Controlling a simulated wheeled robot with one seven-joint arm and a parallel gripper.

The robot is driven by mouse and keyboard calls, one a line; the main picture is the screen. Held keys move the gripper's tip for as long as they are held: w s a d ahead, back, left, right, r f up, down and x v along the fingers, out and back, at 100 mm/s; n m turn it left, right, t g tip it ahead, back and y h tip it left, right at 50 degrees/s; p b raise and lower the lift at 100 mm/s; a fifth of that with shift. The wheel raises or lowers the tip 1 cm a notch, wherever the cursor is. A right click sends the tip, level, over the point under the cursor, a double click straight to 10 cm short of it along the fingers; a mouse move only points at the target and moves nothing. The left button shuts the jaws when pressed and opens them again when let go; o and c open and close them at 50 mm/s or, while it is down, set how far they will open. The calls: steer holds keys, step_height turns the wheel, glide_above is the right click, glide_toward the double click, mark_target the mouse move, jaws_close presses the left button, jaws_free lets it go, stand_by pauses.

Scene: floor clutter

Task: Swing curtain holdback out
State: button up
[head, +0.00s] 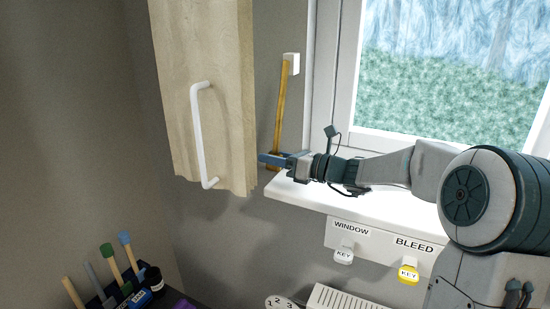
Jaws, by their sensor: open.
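The curtain holdback appears to be the long tan wooden bar (280,110) beside the window frame. Its upper end meets a small white wall bracket (292,63), and it hangs nearly upright, close to the wall. My gripper (266,158) reaches in from the right above the sill, its blue fingers pointing left. It is open, with the fingers at the bar's lower part. They overlap the bar in the picture; I cannot tell whether the bar is between them or touching.
A pale wooden cabinet door (205,100) with a white handle (197,135) is just left of the bar. The white windowsill (295,190) lies below my arm. Two key tags (343,256) (408,273) hang under it. A rack of tools (125,285) is at lower left.

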steer(key=b+v, duration=0.1)
steer(key=v, duration=1.2)
steer(key=shift+s+d, duration=0.2)
steer(key=shift+d, duration=0.15)
